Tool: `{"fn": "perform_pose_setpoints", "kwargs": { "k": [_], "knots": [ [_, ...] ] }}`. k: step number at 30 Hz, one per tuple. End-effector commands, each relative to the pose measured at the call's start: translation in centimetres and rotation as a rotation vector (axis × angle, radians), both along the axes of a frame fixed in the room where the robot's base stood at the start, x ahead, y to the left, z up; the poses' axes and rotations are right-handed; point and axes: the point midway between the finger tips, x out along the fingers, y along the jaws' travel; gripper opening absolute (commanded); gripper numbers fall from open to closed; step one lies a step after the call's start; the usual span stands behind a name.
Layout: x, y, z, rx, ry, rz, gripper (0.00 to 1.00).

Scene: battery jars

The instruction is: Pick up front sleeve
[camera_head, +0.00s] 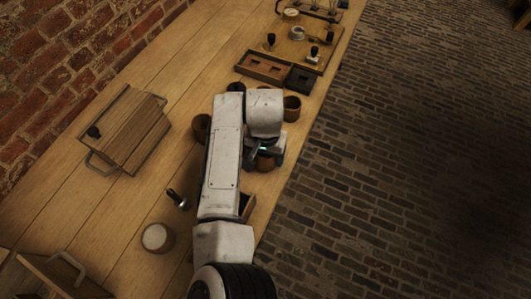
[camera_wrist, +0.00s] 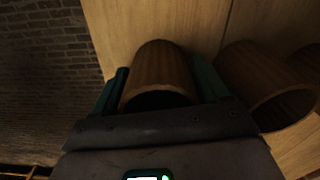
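A brown cylindrical sleeve (camera_wrist: 162,68) stands between the two green fingers of my gripper (camera_wrist: 162,85) in the wrist view. Its dark open mouth faces the camera. The fingers lie close along both its sides; I cannot tell whether they press on it. In the head view my gripper (camera_head: 272,153) is low over the table, and part of the sleeve (camera_head: 264,163) shows beneath it. A second brown sleeve (camera_wrist: 268,85) is close to the right finger in the wrist view.
In the head view, brown sleeves stand behind the gripper (camera_head: 292,107) and left of my arm (camera_head: 201,127). A compartment tray (camera_head: 264,78) lies farther back. A wooden box with handles (camera_head: 125,130), a small dark-handled tool (camera_head: 177,198) and a pale-topped jar (camera_head: 156,238) are left.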

Motion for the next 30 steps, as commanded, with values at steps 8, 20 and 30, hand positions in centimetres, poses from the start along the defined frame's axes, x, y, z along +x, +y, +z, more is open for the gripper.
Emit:
{"fn": "perform_pose_setpoints", "kwargs": {
  "k": [8,20,30],
  "knots": [
    [0.0,0.0,0.0,0.0,0.0,0.0,0.47],
    [0.0,0.0,0.5,0.0,-0.001,0.0,0.44],
    [-1.3,-0.2,4.7,-0.001,-0.005,0.001,0.44]
  ]
}}
